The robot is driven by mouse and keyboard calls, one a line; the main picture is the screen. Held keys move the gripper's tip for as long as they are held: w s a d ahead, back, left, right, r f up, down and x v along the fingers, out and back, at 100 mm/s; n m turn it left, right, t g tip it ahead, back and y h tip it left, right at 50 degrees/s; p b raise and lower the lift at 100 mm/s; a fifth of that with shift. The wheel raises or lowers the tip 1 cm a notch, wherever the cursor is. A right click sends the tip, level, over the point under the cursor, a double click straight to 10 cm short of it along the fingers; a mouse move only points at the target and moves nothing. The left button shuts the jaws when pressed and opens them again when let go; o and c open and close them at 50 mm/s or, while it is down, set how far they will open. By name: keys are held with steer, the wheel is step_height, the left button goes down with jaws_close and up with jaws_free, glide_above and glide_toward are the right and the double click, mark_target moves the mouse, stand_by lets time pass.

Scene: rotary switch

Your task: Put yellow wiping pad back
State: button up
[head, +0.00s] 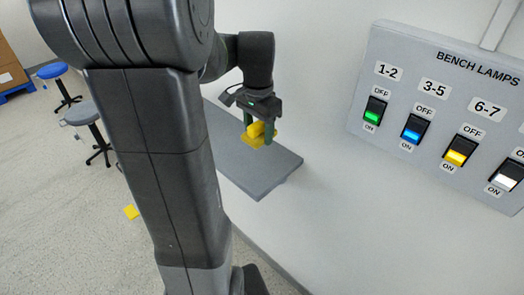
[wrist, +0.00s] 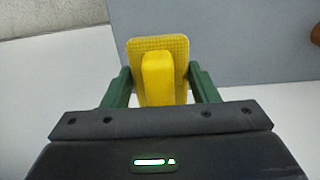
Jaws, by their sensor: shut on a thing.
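The yellow wiping pad (head: 256,138) has a flat textured base and a raised block-like handle. In the wrist view the pad (wrist: 158,65) sits between the two green fingers of my gripper (wrist: 160,84), its handle upright in the picture. My gripper (head: 259,128) is shut on the pad by its sides. I cannot tell whether the pad touches the shelf.
A grey panel (head: 445,95) marked BENCH LAMPS, with several coloured switches, is on the wall at right. Two stools (head: 82,113) stand at left. A brown rounded thing (wrist: 316,34) shows at the wrist view's right edge.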

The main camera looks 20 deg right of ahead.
mark_target(259, 165)
step_height(259, 165, down, 10)
steer(key=shift+r+p, duration=0.1)
steer(key=shift+p, duration=0.25)
steer(key=shift+f, duration=0.2)
steer(key=o, duration=0.9)
steer(key=shift+o, duration=0.2)
step_height(259, 165, up, 12)
steer(key=shift+r, duration=0.2)
